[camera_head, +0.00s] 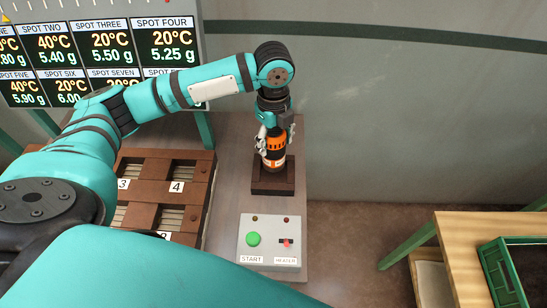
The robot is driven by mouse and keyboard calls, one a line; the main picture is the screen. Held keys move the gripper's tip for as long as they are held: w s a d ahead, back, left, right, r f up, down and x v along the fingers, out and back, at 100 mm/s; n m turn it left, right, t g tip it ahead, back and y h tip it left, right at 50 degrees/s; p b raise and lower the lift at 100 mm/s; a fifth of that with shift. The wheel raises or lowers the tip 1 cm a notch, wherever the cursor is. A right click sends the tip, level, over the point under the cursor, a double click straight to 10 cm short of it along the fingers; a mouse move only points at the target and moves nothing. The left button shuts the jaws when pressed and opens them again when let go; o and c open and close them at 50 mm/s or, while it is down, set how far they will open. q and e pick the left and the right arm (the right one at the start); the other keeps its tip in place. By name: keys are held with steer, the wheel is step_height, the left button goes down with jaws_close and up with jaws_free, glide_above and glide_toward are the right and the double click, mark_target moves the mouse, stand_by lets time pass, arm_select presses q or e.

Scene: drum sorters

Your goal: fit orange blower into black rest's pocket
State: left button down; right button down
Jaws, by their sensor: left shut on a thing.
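The orange blower (276,143) is an orange and black cylinder with a pale band near its lower end. My left gripper (274,136) is shut on it from above and holds it upright. The black rest (273,188) is a dark brown-black block on the table, directly below the blower. The blower's lower end is at the rest's top. I cannot tell how deep it sits in the pocket, as the blower hides the opening. My right gripper is not in view.
A control box (270,240) with a green button and a red switch stands in front of the rest. A wooden numbered rack (205,165) is to the left. A display board (100,50) is behind. A wooden table (455,250) with a green-rimmed tray (487,262) is at right.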

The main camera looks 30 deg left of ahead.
mark_target(274, 131)
arm_select(q)
steer(key=shift+f, duration=2.85)
steer(key=shift+c, duration=2.1)
jaws_free()
steer(key=shift+f, duration=0.15)
step_height(274, 131, up, 12)
steer(key=shift+r, duration=0.15)
steer(key=shift+s, duration=0.1)
